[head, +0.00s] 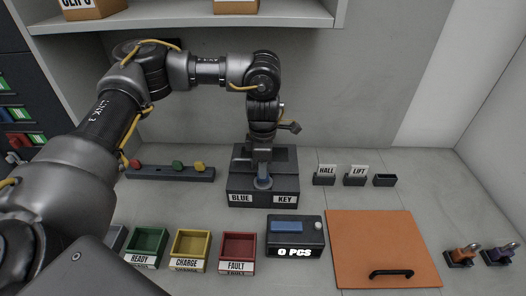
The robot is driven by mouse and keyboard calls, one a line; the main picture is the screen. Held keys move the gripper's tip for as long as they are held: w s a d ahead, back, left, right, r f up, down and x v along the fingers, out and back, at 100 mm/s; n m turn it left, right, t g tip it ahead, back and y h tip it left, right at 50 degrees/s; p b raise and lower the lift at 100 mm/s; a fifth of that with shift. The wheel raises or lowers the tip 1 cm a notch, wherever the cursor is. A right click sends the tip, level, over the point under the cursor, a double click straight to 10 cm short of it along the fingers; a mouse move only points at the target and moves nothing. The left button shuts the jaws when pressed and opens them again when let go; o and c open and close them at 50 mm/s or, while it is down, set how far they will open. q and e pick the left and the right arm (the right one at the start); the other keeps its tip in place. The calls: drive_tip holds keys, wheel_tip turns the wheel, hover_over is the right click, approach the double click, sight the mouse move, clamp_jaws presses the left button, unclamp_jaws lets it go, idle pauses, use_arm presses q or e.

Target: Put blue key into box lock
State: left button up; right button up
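A dark box with a raised back part and the labels BLUE and KEY (240,198) stands at the middle of the counter. A small blue-grey piece (263,182), likely the blue key or its lock, shows upright between the two labels. My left gripper (261,158) points down right above it, at the box's back part. Its fingertips are small and dark against the box, so whether they are closed on the blue piece is unclear. My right gripper is not in view.
Green (147,243), yellow (191,247) and red (238,248) bins and a counter display reading 0 PCS (296,238) line the front. An orange panel with a black handle (382,240) lies right. A dark rail with colored knobs (170,173) is behind. A shelf (190,18) hangs above.

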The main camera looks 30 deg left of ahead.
use_arm(q)
wheel_tip(320, 180, up, 8)
drive_tip(key=b, duration=0.1)
drive_tip(key=shift+r, duration=0.2)
idle(0.7)
